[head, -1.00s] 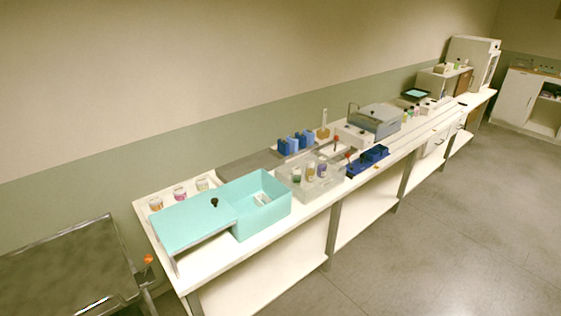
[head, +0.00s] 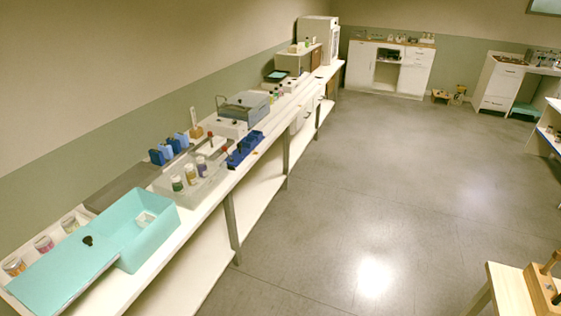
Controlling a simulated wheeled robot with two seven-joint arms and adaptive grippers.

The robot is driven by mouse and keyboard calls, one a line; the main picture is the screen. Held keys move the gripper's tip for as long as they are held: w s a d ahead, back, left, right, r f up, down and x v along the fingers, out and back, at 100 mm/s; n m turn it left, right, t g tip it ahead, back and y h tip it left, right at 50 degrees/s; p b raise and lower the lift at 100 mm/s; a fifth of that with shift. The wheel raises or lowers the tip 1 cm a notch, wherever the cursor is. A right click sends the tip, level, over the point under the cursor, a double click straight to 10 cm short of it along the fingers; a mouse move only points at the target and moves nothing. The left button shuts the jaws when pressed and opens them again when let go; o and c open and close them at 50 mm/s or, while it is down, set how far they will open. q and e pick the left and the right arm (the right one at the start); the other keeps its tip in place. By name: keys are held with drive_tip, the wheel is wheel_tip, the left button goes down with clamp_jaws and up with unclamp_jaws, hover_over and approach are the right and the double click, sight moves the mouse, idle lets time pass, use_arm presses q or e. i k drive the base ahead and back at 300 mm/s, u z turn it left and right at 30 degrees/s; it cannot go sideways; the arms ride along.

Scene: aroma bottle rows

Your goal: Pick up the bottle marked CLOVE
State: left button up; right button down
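No bottle can be read as CLOVE at this distance. Several small bottles (head: 191,174) stand upright in a clear tray (head: 168,190) on the long white bench at left. Several jars with coloured labels (head: 44,244) stand along the wall behind a teal box (head: 150,243). More small bottles (head: 275,94) stand farther along the bench, too small to read. Neither of my grippers shows in the head view.
The long white bench (head: 225,187) runs along the left wall, with blue racks (head: 168,151) and a grey device (head: 243,106) on it. Open grey floor (head: 350,190) lies to the right. A wooden table (head: 507,290) stands at the lower right.

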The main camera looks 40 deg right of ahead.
sight(202, 167)
drive_tip(key=z, duration=0.75)
drive_tip(key=k, duration=0.5)
drive_tip(key=z, duration=0.7)
drive_tip(key=i, duration=1.95)
drive_tip(key=u, duration=0.95)
drive_tip(key=i, duration=0.85)
drive_tip(key=u, duration=1.05)
drive_tip(key=i, duration=0.2)
drive_tip(key=u, duration=0.1)
